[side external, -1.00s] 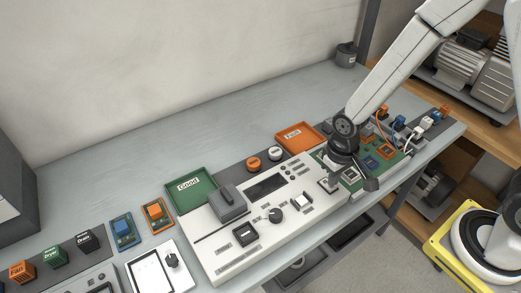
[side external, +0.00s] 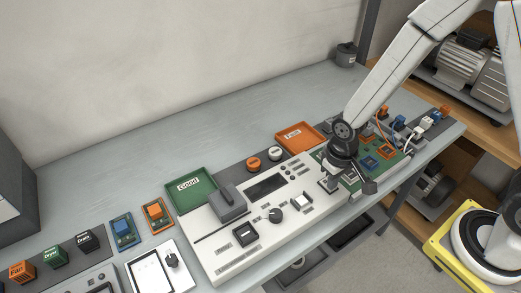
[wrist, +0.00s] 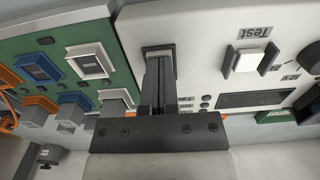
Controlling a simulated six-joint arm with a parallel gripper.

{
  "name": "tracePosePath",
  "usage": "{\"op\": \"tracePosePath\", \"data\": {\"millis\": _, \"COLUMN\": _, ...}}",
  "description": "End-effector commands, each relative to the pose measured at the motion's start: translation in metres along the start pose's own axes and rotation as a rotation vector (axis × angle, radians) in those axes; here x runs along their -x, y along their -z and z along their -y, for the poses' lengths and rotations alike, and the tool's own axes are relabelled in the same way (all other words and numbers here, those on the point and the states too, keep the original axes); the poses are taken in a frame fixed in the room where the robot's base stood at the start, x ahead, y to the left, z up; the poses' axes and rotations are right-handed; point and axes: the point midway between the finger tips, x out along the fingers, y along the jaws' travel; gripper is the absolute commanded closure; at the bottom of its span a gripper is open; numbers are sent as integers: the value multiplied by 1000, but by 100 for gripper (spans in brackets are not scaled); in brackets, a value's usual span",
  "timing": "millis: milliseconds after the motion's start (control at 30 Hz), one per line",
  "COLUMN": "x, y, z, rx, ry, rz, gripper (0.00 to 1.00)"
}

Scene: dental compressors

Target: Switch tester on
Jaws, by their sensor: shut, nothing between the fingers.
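The tester (side external: 225,250) is a wide white panel along the front of the bench; its right part fills the right of the wrist view (wrist: 205,30). A small dark-framed switch (wrist: 160,50) sits on the panel's end beside the green board. My gripper (side external: 329,184) is shut and empty, pointing down at this end. In the wrist view its fingertips (wrist: 159,62) overlap the switch and hide part of it. I cannot tell whether they touch it or which way the switch is set.
A white button marked Test (wrist: 248,62) and a dark display (wrist: 260,99) lie nearby on the panel. A green circuit board (wrist: 55,45) with sockets and wires adjoins it. A green Good tray (side external: 190,198) and an orange Fail tray (side external: 300,140) stand behind. The back bench is clear.

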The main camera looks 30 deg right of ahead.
Motion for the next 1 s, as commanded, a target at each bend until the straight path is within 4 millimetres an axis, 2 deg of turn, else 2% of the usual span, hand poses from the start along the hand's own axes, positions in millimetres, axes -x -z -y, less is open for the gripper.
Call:
{"op": "tracePosePath", "data": {"millis": 367, "x": 2, "y": 0, "z": 0, "rx": 0, "ry": 0, "rz": -2, "gripper": 100}}
{"op": "tracePosePath", "data": {"millis": 1000, "x": 38, "y": 0, "z": 0, "rx": 0, "ry": 0, "rz": -2, "gripper": 100}}
